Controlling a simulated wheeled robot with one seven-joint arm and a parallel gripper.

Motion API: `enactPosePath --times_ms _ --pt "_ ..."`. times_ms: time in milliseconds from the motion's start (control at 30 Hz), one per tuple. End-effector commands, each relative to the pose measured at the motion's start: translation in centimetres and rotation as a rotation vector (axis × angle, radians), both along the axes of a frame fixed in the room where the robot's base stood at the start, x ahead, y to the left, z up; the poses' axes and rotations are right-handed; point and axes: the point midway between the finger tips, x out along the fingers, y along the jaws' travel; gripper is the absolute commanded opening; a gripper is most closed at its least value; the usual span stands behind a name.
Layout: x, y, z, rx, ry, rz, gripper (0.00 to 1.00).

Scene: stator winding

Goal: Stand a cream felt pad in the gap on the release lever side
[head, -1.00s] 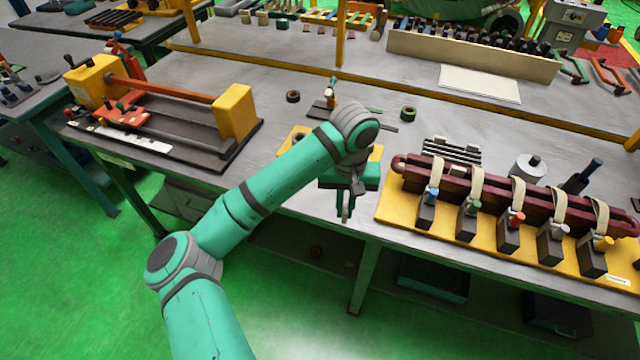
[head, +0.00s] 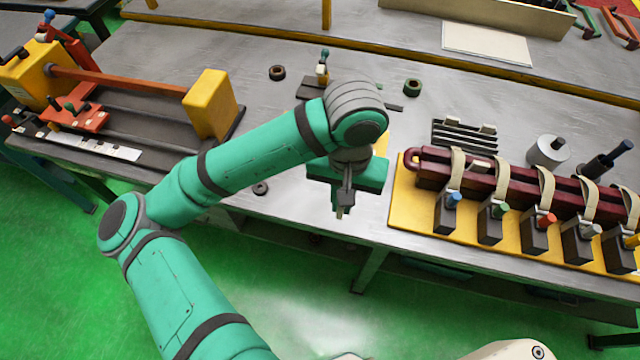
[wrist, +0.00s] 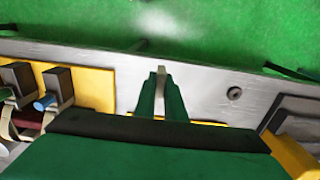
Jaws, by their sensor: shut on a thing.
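My gripper (head: 341,208) points down above the front edge of the bench, left of the yellow clamping fixture (head: 405,207). In the wrist view its green fingers (wrist: 160,92) are closed on a small cream piece, apparently a felt pad (wrist: 161,69), whose end shows between the tips. The fixture carries long dark red bars (head: 431,172) with cream straps and a row of dark clamp blocks with coloured knobs. A small cream piece (head: 479,166) sits at the bars. The gap and the release lever cannot be made out for certain.
A dark slotted rack (head: 465,140) with cream pieces lies behind the bars. A grey cylinder (head: 548,151) and a dark handle (head: 607,157) stand at right. An orange-and-yellow winding fixture (head: 212,105) stands left. Two rings and a small stand lie behind my arm.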

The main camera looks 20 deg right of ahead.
Motion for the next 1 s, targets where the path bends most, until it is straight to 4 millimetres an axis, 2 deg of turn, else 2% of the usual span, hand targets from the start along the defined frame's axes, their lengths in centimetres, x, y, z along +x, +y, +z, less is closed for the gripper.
enactPosePath --times_ms 200,267,433,800,1000 --pt "4.8 0.2 -2.1 0.001 0.0 0.005 0.0" --pt "6.0 0.3 -2.7 0.003 0.001 0.006 0.0" --pt "8.3 0.5 -5.6 0.003 0.002 0.007 0.0" --pt "10.7 0.5 -8.5 0.001 0.0 0.005 0.0" --pt "10.7 0.5 -11.1 0.001 -0.001 0.005 0.0"
